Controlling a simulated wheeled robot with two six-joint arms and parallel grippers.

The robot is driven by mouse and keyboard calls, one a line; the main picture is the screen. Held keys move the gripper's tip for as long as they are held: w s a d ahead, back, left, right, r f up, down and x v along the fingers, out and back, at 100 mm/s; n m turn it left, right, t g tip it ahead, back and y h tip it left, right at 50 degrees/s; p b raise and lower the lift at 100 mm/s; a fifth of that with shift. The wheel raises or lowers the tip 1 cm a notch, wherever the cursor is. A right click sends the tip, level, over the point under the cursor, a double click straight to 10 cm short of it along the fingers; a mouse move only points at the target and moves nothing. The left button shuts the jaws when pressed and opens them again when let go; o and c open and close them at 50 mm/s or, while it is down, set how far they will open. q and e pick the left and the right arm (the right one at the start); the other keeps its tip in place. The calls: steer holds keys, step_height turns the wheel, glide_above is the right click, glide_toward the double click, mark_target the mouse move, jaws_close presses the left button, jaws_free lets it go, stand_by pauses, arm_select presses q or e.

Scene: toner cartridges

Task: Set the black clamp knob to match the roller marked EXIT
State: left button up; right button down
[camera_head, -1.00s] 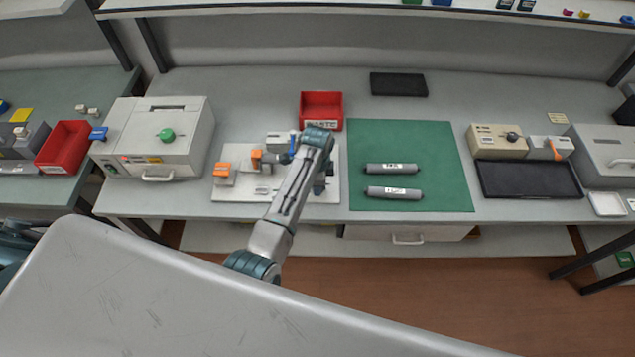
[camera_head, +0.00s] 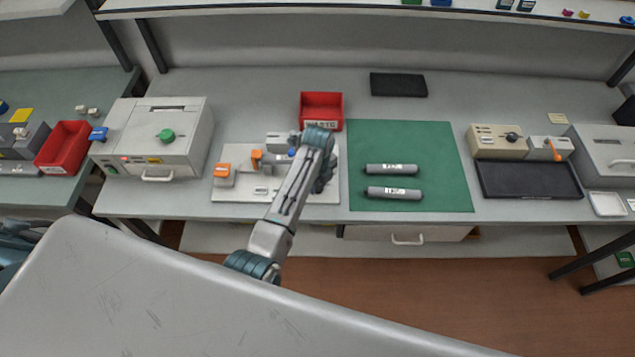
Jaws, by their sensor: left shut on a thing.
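Two grey rollers lie on the green mat (camera_head: 440,150): an upper one (camera_head: 380,169) and a lower one (camera_head: 376,191). Both have white labels, too small to read surely. A black knob (camera_head: 512,137) sits on the beige box (camera_head: 484,143) at the right; I cannot tell whether it is the clamp knob. My left arm reaches over the white fixture plate (camera_head: 232,198). My left gripper (camera_head: 298,157) is shut at a small blue part (camera_head: 292,152) on the fixture; its fingertips are mostly hidden by the wrist. My right gripper is not in view.
The fixture plate carries orange-topped blocks (camera_head: 222,171). A red waste bin (camera_head: 321,105) stands behind it, and a grey machine with a green knob (camera_head: 167,135) stands left. A black tray (camera_head: 528,180) lies right. The mat's right half is clear.

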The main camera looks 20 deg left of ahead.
mark_target(318, 186)
arm_select(q)
steer(key=shift+w+r+m, duration=0.15)
steer(key=shift+m, duration=0.25)
steer(key=o, duration=1)
steer(key=shift+c, duration=0.2)
step_height(318, 186, up, 11)
steer(key=b, duration=0.3)
